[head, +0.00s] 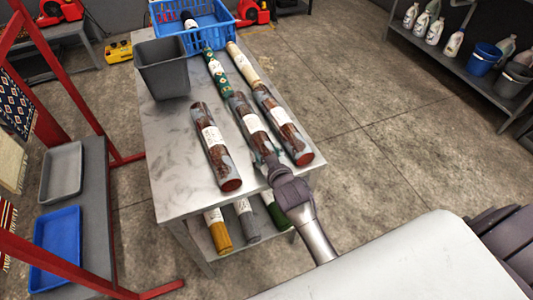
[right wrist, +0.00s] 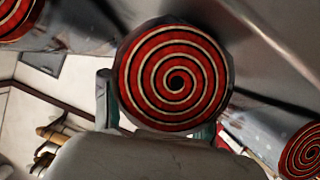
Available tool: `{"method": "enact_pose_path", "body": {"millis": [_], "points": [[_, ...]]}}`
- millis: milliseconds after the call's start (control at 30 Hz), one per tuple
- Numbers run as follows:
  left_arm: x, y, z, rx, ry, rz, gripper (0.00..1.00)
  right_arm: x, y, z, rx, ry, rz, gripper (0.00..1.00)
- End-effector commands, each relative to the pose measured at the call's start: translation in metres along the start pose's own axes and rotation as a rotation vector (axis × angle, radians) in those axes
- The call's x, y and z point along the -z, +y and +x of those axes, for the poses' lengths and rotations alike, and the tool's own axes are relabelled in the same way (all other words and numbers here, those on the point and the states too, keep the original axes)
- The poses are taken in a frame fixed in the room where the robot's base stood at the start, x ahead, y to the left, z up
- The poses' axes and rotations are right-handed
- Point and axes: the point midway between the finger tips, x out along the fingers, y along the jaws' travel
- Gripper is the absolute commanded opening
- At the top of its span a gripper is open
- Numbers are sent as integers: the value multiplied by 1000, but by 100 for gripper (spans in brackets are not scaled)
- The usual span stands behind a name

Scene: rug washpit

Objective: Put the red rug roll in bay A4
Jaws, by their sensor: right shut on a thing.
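Three dark red rug rolls with white labels and greyish wrap lie side by side on the table (head: 170,190) in the head view: a left one (head: 213,145), a middle one (head: 252,125) and a right one (head: 283,125). My right gripper (head: 268,165) is shut on the near end of the middle roll. In the right wrist view its red, black and cream spiral end (right wrist: 175,78) sits between the fingers. Whether it is lifted off the tabletop is unclear. No A4 mark is readable. My left gripper is not in view.
A green patterned roll (head: 216,75) and a cream roll (head: 241,64) lie behind. A grey bin (head: 162,70) and a blue crate (head: 207,42) stand at the table's back. Several rolls, including a mustard one (head: 217,230), lie underneath. The table's left front is clear.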

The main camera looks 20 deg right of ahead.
Motion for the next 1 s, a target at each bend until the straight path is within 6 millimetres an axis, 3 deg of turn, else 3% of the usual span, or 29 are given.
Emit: {"method": "enact_pose_path", "body": {"millis": [67,100,233,667,1000], "points": [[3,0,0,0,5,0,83,3,1,0,-1,7,1,0],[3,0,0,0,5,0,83,0,0,0,0,-2,0,61],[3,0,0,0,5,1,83,0,0,0,0,-2,0,83],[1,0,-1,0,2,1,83,-1,0,-8,0,-2,0,83],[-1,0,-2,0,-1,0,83,-1,0,-76,0,-4,0,83]]}}
